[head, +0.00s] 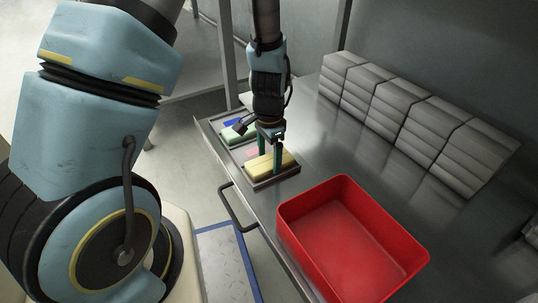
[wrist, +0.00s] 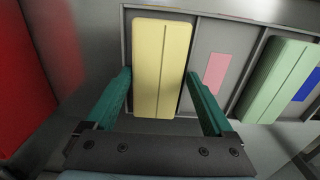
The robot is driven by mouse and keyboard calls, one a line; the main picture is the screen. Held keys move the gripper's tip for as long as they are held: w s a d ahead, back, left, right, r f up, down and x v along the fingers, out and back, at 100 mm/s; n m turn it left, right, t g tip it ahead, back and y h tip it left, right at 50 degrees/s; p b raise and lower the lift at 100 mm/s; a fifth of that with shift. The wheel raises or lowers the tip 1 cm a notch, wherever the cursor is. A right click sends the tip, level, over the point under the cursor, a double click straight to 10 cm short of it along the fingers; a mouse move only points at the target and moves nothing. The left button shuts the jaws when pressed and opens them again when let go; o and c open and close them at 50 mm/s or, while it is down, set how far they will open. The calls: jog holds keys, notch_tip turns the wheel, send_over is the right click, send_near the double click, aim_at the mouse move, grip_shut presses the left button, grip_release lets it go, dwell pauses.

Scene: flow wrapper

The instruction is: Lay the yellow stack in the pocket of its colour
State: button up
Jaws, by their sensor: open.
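The yellow stack (wrist: 160,72) is a long pale-yellow block with a lengthwise groove. It lies in the end pocket of the grey tray (wrist: 203,45), at the left in the wrist view. In the head view the yellow stack (head: 283,163) is at the tray's near end. The stack covers the middle of that pocket's floor, so any colour mark there is hidden. My gripper (wrist: 158,80) is open, with one green finger on each side of the stack; it also shows from above in the head view (head: 274,153). I cannot tell whether the fingers touch it.
A pink mark (wrist: 216,73) shows in the empty pocket beside it. A green stack (wrist: 277,80) and a blue mark (wrist: 307,88) are farther right. In the head view a red bin (head: 345,240) stands near the tray, and several grey stacks (head: 410,110) line the back.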

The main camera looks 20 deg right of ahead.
notch_tip(320, 180, up, 11)
jog(key=p, duration=0.4)
jog(key=shift+w+p, duration=0.15)
jog(key=shift+p, duration=0.15)
jog(key=shift+f, duration=0.1)
jog(key=a+r+n+t+p, duration=0.1)
jog(key=a+r+n+p, duration=0.1)
jog(key=a+r+n, duration=0.85)
jog(key=a+r+n+t+p, duration=0.1)
jog(key=a+r+n, duration=0.35)
jog(key=a, duration=1.05)
notch_tip(320, 180, up, 37)
jog(key=w+p, duration=0.1)
jog(key=p, duration=3.6)
jog(key=shift+d, duration=0.15)
